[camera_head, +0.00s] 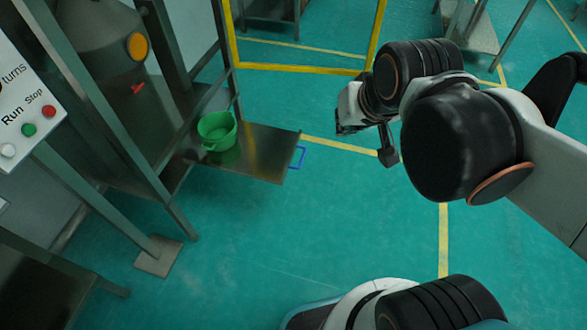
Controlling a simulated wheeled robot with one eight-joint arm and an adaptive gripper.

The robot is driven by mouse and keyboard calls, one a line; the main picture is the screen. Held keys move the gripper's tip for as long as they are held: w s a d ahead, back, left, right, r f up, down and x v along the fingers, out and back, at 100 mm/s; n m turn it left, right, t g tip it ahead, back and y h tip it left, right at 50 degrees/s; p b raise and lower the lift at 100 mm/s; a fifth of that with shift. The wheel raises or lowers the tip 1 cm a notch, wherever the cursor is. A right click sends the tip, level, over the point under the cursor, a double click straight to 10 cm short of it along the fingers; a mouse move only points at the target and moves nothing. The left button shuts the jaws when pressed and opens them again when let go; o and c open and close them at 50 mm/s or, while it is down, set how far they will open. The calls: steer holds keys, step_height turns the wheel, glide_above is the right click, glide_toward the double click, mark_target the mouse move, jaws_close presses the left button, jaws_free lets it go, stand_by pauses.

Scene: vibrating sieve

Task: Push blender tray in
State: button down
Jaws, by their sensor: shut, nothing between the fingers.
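The blender tray (262,151) is a flat metal sheet that sticks out to the right from under the blender frame. A blue handle (298,157) is on its right edge. A green pot (217,131) stands upright on the tray, near the frame. My gripper (388,157) is to the right of the tray's blue handle, pointing down, with a gap of floor showing between them. It is shut and empty. My arm hides part of the gripper's upper body.
The blender's metal frame (163,195) stands at the left, with a foot plate (159,256) on the floor. A control panel (28,100) with Run and Stop buttons is at the upper left. A yellow frame (300,69) stands behind. The green floor in front of the tray is clear.

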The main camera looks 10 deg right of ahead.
steer(key=w+f+m+g, duration=0.1)
steer(key=w+f+m, duration=0.1)
steer(key=w+m, duration=0.35)
steer(key=w+f+m+g, duration=0.1)
steer(key=w+f+m, duration=0.1)
steer(key=w, duration=0.7)
steer(key=w+d+f+m+g+y+p, duration=0.15)
steer(key=w+f+m, duration=0.35)
steer(key=w+f, duration=0.55)
step_height(320, 180, down, 32)
steer(key=m+g+p, duration=0.1)
steer(key=m+g, duration=0.1)
steer(key=m, duration=0.8)
steer(key=w+a+f+b, duration=0.3)
steer(key=a+f+b, duration=0.2)
steer(key=f, duration=0.4)
steer(key=shift+w+f+y, duration=0.2)
steer(key=shift+f+y, duration=0.15)
steer(key=shift+a, duration=0.15)
